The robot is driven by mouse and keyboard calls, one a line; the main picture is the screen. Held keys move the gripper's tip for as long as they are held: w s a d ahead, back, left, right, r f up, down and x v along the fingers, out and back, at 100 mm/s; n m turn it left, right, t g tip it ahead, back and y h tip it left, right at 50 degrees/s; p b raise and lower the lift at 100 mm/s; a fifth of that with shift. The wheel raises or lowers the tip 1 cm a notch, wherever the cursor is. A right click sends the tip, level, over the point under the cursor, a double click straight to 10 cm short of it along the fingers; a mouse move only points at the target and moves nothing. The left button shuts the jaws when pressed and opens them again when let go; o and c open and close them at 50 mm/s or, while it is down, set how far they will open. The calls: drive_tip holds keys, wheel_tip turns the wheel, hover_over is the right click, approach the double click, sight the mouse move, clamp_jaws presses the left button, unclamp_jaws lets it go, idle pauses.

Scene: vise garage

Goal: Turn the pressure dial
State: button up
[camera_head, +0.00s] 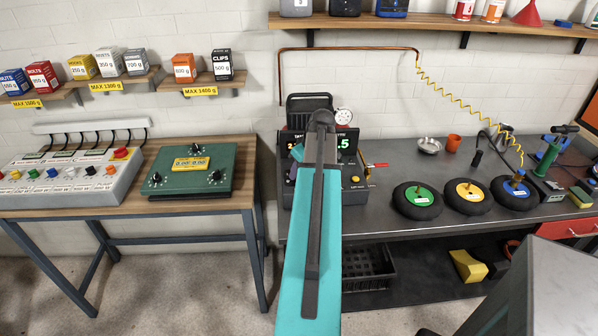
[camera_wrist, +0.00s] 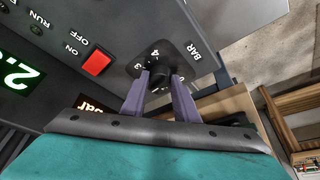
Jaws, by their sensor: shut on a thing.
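The pressure dial (camera_wrist: 159,85) is a small black knob in the wrist view. It sits on a dark plate marked with several numbers and BAR, on the panel of a dark compressor unit (camera_head: 352,186). My gripper (camera_wrist: 161,80) has its two purple fingers on either side of the knob and is shut on it. The fingers hide part of the scale and the knob's pointer. In the head view my teal arm covers the middle of the compressor and the dial is hidden. Its lit display shows only in part.
A red switch (camera_wrist: 97,63) marked ON and OFF is on the panel beside the dial. Several wheels, including one with a green hub (camera_head: 418,197), lie on the bench to the right. A green control box (camera_head: 190,172) stands on the wooden table at left. A yellow coiled hose (camera_head: 470,105) hangs behind.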

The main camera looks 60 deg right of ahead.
drive_tip(key=shift+w+r+m, duration=0.1)
drive_tip(key=shift+w+m, duration=0.05)
drive_tip(key=shift+m, duration=0.25)
drive_tip(key=o, duration=1)
drive_tip(key=shift+o, duration=0.2)
drive_tip(key=b+v, duration=0.2)
drive_tip(key=v, duration=1.1)
drive_tip(key=shift+s+a+r, duration=0.2)
drive_tip(key=shift+s+r, duration=0.05)
